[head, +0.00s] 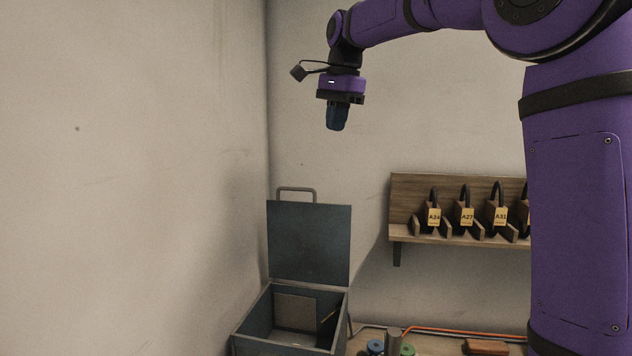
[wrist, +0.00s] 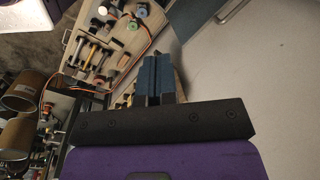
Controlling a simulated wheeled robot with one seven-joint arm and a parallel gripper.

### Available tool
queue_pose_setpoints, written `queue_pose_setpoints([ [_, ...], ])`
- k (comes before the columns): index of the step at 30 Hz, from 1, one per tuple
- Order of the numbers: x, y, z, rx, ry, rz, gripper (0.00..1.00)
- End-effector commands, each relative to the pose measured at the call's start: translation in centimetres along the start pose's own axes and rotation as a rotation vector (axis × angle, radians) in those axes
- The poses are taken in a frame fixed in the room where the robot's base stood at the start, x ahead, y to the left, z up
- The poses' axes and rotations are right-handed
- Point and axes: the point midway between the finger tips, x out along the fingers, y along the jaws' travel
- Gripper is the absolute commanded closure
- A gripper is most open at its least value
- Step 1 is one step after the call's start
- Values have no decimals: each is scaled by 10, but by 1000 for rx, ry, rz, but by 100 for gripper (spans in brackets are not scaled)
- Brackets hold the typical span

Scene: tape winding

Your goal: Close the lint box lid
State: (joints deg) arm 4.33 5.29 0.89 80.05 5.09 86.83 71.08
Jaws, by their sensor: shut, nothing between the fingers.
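The lint box (head: 260,308) is a dark grey metal box at the bottom of the head view, near the wall corner. Its lid (head: 309,243) stands open, upright at the back of the box, with a handle (head: 296,190) along its top edge. The inside of the box is partly visible, with a pale panel in it. My gripper (head: 337,127) is shut and empty, pointing down, well above the lid and slightly to its right. Its blue fingers also show together in the wrist view (wrist: 154,76).
A wooden wall shelf (head: 460,239) with tagged dark items is right of the lid. A bench with an orange cable (head: 450,331), a green spool (head: 407,349) and a blue spool (head: 375,346) lies right of the box. The space between gripper and lid looks clear.

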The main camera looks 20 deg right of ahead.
Motion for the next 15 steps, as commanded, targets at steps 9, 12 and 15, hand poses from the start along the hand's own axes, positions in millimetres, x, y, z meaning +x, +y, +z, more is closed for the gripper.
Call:
queue_pose_setpoints([
  [9, 20, -88, -44, 408, -46, 100, 100],
  [12, 32, -110, -57, 535, -51, 135, 100],
  [15, 45, -129, -70, 661, -54, 170, 100],
])
